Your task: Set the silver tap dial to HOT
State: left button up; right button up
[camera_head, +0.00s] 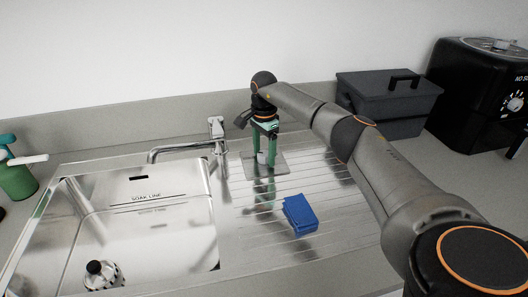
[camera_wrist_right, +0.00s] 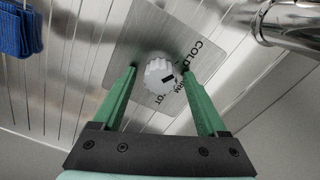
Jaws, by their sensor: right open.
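The silver tap dial (camera_wrist_right: 160,75) is a round ribbed knob on a square metal plate (camera_wrist_right: 140,40) in the right wrist view. The word COLD is printed at its upper right, and partly hidden letters that seem to be WARM and HOT follow below. A black mark sits right of the knob's middle; I cannot tell exactly which word it points to. My right gripper (camera_wrist_right: 161,73) is open, with a green finger on each side of the dial; contact is unclear. In the head view the right gripper (camera_head: 265,157) points down over the plate (camera_head: 278,168). My left gripper is not in view.
The chrome faucet (camera_head: 190,148) stands left of the gripper, its spout over the sink (camera_head: 150,215). A dark lidded box (camera_head: 385,112) and a black appliance (camera_head: 475,90) stand at the back right.

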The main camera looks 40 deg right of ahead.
jog(key=shift+c, duration=0.3)
grip_shut()
